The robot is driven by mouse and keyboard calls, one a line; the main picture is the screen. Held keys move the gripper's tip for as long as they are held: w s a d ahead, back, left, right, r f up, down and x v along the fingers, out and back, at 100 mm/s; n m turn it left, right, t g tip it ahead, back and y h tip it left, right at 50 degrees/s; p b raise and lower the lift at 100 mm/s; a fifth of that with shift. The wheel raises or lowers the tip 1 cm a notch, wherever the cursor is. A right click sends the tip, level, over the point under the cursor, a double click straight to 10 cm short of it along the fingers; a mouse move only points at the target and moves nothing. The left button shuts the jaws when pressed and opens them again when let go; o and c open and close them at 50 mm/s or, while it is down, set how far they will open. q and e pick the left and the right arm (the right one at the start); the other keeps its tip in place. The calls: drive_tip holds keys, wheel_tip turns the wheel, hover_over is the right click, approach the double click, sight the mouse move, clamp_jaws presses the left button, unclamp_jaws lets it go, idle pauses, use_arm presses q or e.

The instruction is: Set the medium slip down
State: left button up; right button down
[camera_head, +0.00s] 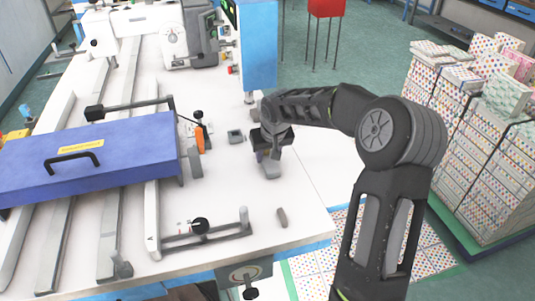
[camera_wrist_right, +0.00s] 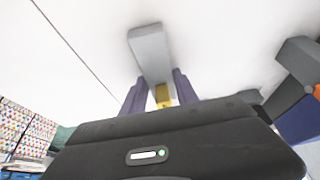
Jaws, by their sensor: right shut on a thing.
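A grey block with a small yellow part, which I take to be the medium slip (camera_head: 272,169), is at my right gripper (camera_head: 266,153) in the head view. The right gripper points down over the white machine table (camera_head: 312,185) near its right edge. In the right wrist view the grey slip (camera_wrist_right: 150,52) extends beyond the purple fingers (camera_wrist_right: 160,92), which are shut on its yellow part (camera_wrist_right: 163,95). The slip is at or just above the table; I cannot tell whether it touches. My left gripper is not in view.
A small grey block (camera_head: 236,137) lies left of the right gripper, beside an orange-handled clamp (camera_head: 201,139). A small grey pin (camera_head: 282,217) lies nearer the front. A blue cover (camera_head: 90,158) fills the left. Stacked patterned paper (camera_head: 475,130) stands on the right.

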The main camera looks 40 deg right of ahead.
drive_tip(key=shift+f, duration=0.1)
drive_tip(key=c, duration=1.4)
unclamp_jaws()
drive_tip(key=shift+f, duration=0.1)
drive_tip(key=o, duration=0.5)
drive_tip(key=v, duration=1.2)
drive_tip(key=shift+b, duration=0.4)
